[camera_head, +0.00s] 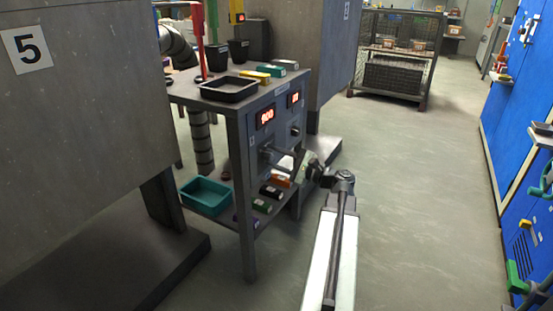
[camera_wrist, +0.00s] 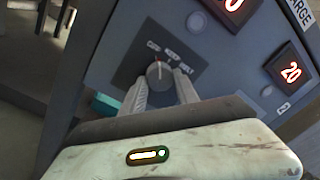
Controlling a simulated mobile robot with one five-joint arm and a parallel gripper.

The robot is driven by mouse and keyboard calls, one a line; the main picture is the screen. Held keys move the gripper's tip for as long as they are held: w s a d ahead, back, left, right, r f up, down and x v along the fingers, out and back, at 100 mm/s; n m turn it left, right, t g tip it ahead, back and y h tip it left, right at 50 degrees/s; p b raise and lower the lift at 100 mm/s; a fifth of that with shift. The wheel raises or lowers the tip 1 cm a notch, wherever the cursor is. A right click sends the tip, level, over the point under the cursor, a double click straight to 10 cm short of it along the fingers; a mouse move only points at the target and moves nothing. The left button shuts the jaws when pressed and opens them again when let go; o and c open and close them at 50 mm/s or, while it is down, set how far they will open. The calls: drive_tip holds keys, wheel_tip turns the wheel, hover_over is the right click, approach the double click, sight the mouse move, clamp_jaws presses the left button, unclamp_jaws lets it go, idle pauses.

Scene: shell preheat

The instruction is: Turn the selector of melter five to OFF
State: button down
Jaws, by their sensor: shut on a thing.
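My gripper (camera_wrist: 161,80) is shut on the knob, one finger on each side. A large grey housing (camera_head: 85,110) at the left bears a "5" sign (camera_head: 27,50).
Red displays (camera_head: 265,116) (camera_wrist: 290,72) sit on the panel. A black tray (camera_head: 229,88) and small boxes stand on the bench top. A teal bin (camera_head: 205,195) and small blocks lie on its lower shelf. Clear floor (camera_head: 430,160) extends right to blue cabinets (camera_head: 515,110).

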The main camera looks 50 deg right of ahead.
drive_tip(key=shift+s+d+n, duration=0.1)
drive_tip(key=shift+d+n, duration=0.05)
drive_tip(key=shift+n, duration=0.75)
drive_tip(key=c, duration=0.9)
unclamp_jaws()
drive_tip(key=s, duration=0.2)
drive_tip(key=s+d, duration=0.1)
drive_tip(key=s, duration=0.4)
drive_tip(key=shift+s+d+f+b, duration=0.2)
drive_tip(key=shift+s+b, duration=0.1)
drive_tip(key=shift+s, duration=0.05)
drive_tip(key=shift+w+f, duration=0.1)
